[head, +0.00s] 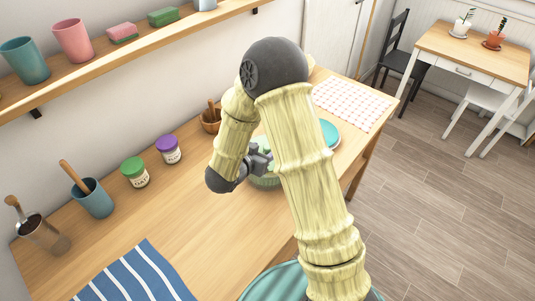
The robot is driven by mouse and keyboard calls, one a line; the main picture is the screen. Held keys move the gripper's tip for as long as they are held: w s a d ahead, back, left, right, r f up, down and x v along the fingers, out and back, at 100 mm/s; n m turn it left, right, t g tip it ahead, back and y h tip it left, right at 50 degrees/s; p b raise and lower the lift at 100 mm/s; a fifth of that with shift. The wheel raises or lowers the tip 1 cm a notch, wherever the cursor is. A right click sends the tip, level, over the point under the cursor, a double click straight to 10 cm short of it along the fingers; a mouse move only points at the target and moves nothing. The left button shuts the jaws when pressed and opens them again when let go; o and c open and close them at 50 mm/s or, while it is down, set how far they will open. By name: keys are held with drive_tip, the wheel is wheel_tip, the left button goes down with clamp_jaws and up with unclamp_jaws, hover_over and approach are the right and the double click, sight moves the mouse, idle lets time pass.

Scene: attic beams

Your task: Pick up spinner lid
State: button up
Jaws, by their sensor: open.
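A turquoise round disc (329,133), which looks like the spinner lid, lies on the wooden counter (210,222) to the right of my arm. My arm hides its left part, so I cannot tell its full shape. A green bowl (266,182) with pale green contents stands on the counter just below my gripper (264,162), partly hidden by my arm. My gripper is open, over or beside the bowl and to the left of the disc. Its fingertips are small and partly hidden, and no held object shows.
Spice jars with green (134,172) and purple (169,149) lids, utensil pots (92,198) and a wooden mortar (211,121) line the wall side. A striped cloth (135,277) lies at front, a checkered cloth (351,103) at the far end. A shelf (130,53) overhangs the left.

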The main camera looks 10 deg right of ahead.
drive_tip(key=p+x, duration=0.1)
drive_tip(key=x, duration=0.3)
drive_tip(key=shift+w+d+f, duration=0.1)
drive_tip(key=shift+w+f, duration=0.05)
drive_tip(key=shift+w, duration=0.3)
clamp_jaws()
wheel_tip(320, 180, up, 10)
idle(0.7)
idle(0.4)
